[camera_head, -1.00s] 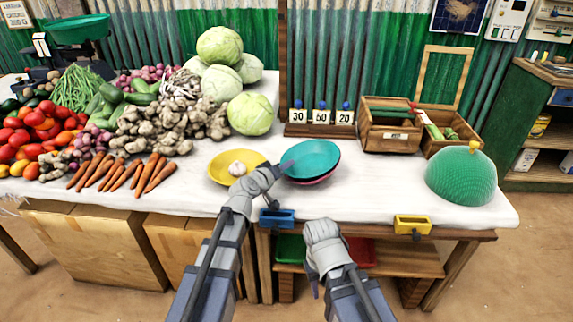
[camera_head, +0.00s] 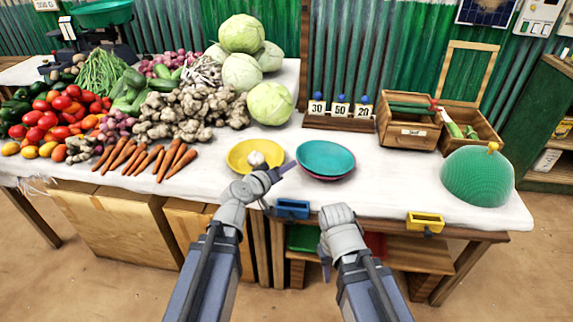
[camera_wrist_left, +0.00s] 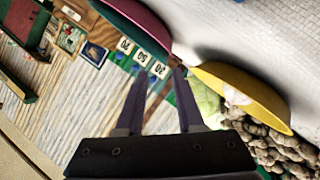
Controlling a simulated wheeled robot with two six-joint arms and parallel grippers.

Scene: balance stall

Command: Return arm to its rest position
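My left gripper (camera_head: 290,168) is over the front of the table, between the yellow bowl and the teal bowl. In the left wrist view its two fingers (camera_wrist_left: 159,76) stand apart with nothing between them. The yellow bowl (camera_head: 236,158) holds a white garlic bulb (camera_head: 256,159). The teal bowl (camera_head: 325,155) rests on a pink one, whose rim shows below it. My right gripper (camera_head: 325,268) points down in front of the table edge, mostly hidden behind its own wrist, so its opening cannot be seen.
Carrots (camera_head: 175,158), ginger (camera_head: 185,112) and cabbages (camera_head: 270,103) lie to the left. A blue holder (camera_head: 292,209) and a yellow holder (camera_head: 425,221) are on the table's front edge. A green dome (camera_head: 478,178) stands at the right. The white cloth (camera_head: 395,180) between teal bowl and dome is clear.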

